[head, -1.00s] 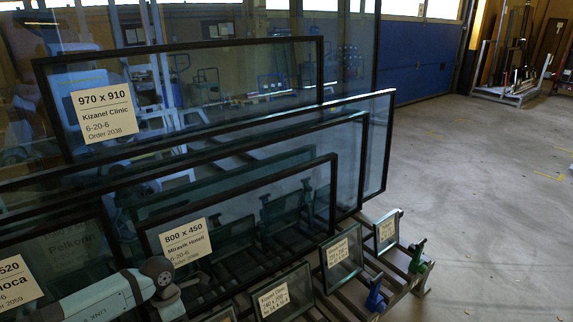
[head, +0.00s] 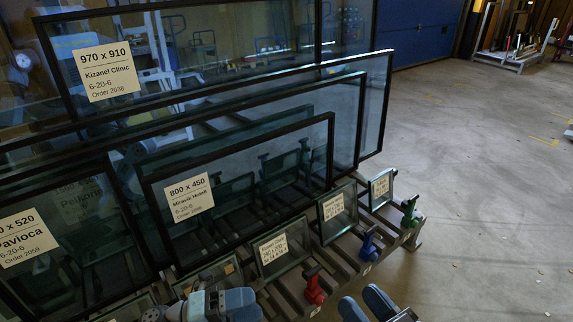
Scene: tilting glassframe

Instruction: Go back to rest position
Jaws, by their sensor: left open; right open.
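Several dark-framed glass panes with paper labels stand on the rack. The "800 x 450" pane (head: 250,195) is at the middle, and the "970 x 910" pane (head: 220,60) is behind it. At the bottom edge, my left gripper (head: 175,311) is low in front of the rack beside my grey-blue arm; its fingers are hard to make out. My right gripper (head: 366,306) is at the bottom, right of the red clamp; two blue-grey parts show with a gap between them. Both are open, with no pane seen held. The lower parts of both arms are cut off.
Small labelled panes (head: 338,213) stand along the rack's front. Red (head: 315,287), blue (head: 369,243) and green (head: 410,212) clamps stick up from the rack rails. Open concrete floor (head: 480,200) lies to the right. A wheeled stand (head: 512,55) is at the back right.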

